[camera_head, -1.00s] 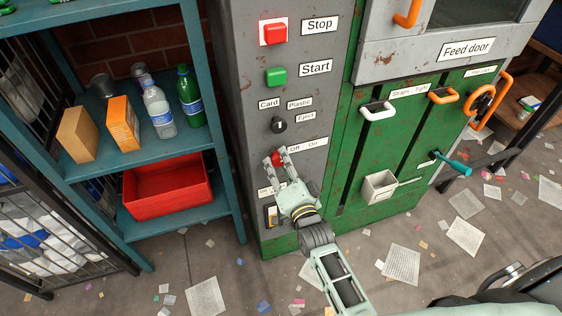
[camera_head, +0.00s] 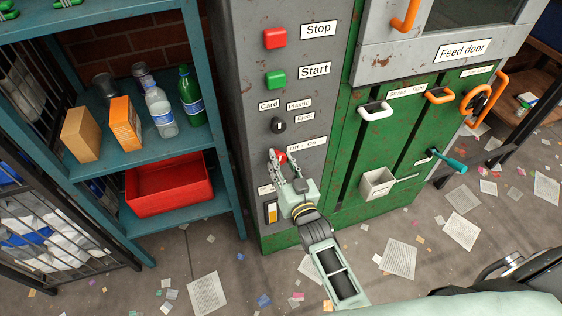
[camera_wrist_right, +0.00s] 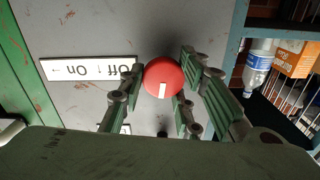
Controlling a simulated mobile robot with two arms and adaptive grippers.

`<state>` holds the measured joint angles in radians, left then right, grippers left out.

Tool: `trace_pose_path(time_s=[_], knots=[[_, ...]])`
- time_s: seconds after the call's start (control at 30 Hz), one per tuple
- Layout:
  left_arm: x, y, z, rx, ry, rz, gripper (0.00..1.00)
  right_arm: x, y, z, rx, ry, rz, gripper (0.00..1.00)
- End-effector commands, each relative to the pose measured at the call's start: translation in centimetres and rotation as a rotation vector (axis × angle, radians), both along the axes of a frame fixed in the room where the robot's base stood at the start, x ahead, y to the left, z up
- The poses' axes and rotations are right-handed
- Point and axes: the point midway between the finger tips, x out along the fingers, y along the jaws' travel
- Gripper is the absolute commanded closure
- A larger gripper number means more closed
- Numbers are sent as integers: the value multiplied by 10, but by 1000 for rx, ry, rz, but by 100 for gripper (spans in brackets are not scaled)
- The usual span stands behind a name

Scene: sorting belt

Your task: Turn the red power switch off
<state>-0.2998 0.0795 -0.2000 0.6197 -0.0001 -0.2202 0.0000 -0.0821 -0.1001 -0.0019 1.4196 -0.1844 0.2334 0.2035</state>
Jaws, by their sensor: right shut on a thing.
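Fingers partly hide the knob in the head view. My left gripper is not in view.
Above are a black selector knob (camera_head: 279,123), a green Start button (camera_head: 275,79) and a red Stop button (camera_head: 275,38). A teal shelf (camera_head: 180,145) with bottles, boxes and a red bin (camera_head: 168,203) stands left. Papers litter the floor.

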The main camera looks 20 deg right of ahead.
Motion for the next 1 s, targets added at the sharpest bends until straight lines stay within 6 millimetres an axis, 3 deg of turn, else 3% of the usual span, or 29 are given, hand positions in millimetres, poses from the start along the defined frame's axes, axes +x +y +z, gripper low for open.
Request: trace_pose_path(time_s=[0.03,0.3,0.83,0.87,1.0], knots=[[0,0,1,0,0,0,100,-3,-6,-7,-27,17,-8,95],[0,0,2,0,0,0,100,-2,-5,-6,-121,13,-7,95],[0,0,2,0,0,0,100,-2,-6,-5,-145,9,-7,95],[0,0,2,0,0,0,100,-2,-6,-5,-144,9,-7,68],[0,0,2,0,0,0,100,-2,-6,-5,-144,8,-7,57]])
